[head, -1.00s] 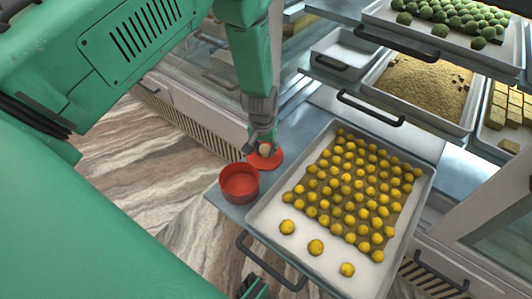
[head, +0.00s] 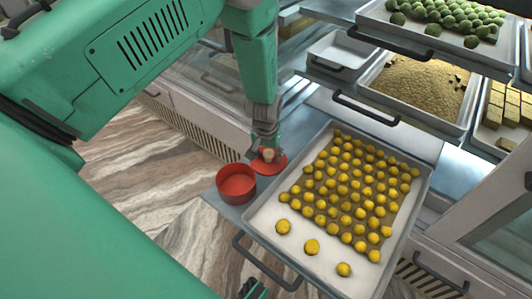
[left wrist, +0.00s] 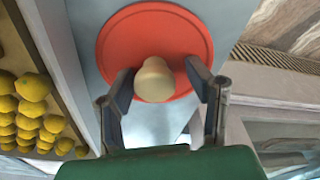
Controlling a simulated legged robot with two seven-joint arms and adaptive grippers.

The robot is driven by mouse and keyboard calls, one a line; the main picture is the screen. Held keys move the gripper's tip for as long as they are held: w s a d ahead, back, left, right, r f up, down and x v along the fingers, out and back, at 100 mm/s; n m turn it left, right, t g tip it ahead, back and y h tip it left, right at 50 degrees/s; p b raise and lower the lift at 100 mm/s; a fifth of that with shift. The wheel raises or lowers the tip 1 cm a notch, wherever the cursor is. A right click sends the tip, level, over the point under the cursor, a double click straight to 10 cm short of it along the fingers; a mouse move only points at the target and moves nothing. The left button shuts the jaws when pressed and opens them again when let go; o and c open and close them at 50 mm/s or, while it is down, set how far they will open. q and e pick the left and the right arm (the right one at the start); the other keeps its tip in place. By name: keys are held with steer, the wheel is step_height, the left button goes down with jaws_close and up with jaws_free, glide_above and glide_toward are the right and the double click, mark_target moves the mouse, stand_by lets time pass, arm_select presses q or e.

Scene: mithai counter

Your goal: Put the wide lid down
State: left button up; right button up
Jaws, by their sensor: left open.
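The wide lid (head: 279,165) is a flat red disc with a pale wooden knob (head: 268,154). It lies knob up on the metal counter, between the red pot (head: 237,184) and the sweets tray. It also shows in the left wrist view (left wrist: 120,45), with its knob (left wrist: 153,80) between my fingers. My left gripper (head: 267,142) is open, one finger on each side of the knob, with gaps visible in the wrist view. The pot is open on top. A small dark and green part at the bottom edge may be my right gripper (head: 252,289); its jaws are unclear.
A large tray (head: 268,233) of yellow round sweets fills the counter to the right, close to the lid. Shelves above hold a tray (head: 470,50) of green sweets and others. The counter's left edge is near the pot, with floor (head: 130,175) beyond.

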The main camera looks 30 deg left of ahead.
mark_target(265, 152)
arm_select(q)
steer(key=shift+d+r, duration=0.15)
steer(key=shift+d, duration=0.1)
steer(key=shift+a+r, duration=0.3)
steer(key=shift+a, duration=0.1)
steer(key=r+p, duration=0.1)
steer(key=r, duration=0.1)
steer(key=r+p, duration=0.2)
steer(key=r, duration=0.1)
steer(key=shift+s+a, duration=0.2)
step_height(265, 152, up, 6)
steer(key=p, duration=0.2)
steer(key=shift+s+d+r, duration=0.15)
steer(key=shift+s+r, duration=0.1)
steer(key=shift+s, duration=0.2)
arm_select(e)
steer(key=r, duration=0.5)
steer(key=shift+a+r, duration=0.2)
arm_select(q)
steer(key=shift+d+r, duration=0.1)
steer(key=shift+d, duration=0.2)
arm_select(e)
steer(key=shift+d, duration=0.25)
